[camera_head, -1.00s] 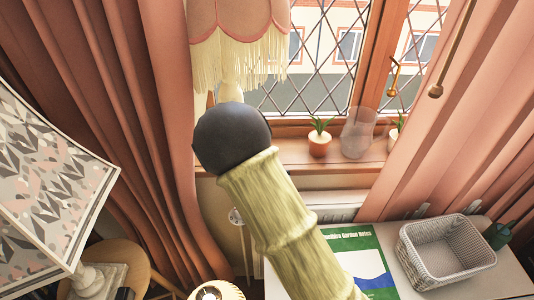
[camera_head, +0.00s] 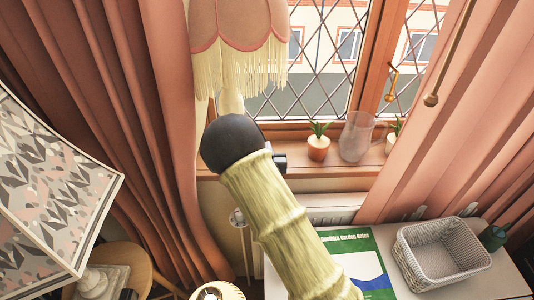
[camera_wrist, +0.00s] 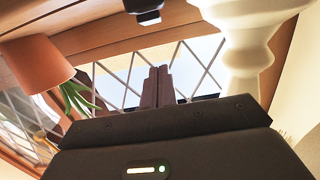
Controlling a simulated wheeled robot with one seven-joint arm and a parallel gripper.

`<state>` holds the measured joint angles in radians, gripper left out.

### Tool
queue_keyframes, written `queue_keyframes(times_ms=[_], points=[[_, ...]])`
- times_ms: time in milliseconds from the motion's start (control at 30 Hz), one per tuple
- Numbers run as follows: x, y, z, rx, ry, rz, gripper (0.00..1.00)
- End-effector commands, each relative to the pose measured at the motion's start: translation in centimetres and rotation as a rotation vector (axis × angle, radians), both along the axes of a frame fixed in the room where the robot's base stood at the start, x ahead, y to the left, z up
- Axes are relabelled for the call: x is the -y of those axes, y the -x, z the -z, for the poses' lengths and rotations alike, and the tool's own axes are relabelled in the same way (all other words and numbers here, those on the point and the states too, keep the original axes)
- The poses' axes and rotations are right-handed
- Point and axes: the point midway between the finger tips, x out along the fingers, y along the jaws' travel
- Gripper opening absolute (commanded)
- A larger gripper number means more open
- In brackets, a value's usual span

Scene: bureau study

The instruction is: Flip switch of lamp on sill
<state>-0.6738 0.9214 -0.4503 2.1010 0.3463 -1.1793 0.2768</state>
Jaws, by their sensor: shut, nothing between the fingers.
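The lamp on the sill has a pink scalloped shade with cream fringe (camera_head: 238,50) and a pale turned base. Its base (camera_wrist: 247,45) shows at the upper right of the wrist view, which appears upside down. My gripper (camera_wrist: 157,72) is shut and empty, its fingers together in the gap between the lamp base and a terracotta pot. I cannot tell whether it touches anything. A small black part (camera_wrist: 146,10) shows at the top edge of the wrist view; I cannot tell if it is the switch. In the head view my arm hides the gripper and the lower lamp base.
A potted plant (camera_head: 318,148) and a glass pitcher (camera_head: 356,138) stand on the wooden sill right of the lamp. Pink curtains (camera_head: 110,90) hang on both sides. A patterned lampshade (camera_head: 50,190) is at left. A wicker basket (camera_head: 443,276) and a green book (camera_head: 350,243) lie below.

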Motion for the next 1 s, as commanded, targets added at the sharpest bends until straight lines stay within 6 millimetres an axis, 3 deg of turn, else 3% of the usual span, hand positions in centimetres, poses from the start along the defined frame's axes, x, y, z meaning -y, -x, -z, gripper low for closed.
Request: queue_keyframes(times_ms=[33,200,400,1000], points=[[0.0,-0.7,0.1,0.001,0.001,0.000,0.00],[0.0,-0.7,2.4,-0.002,0.003,0.001,0.00],[0.0,-0.9,3.8,-0.001,0.000,0.000,0.00],[-0.9,-0.8,4.0,-0.021,-0.002,-0.012,0.00]])
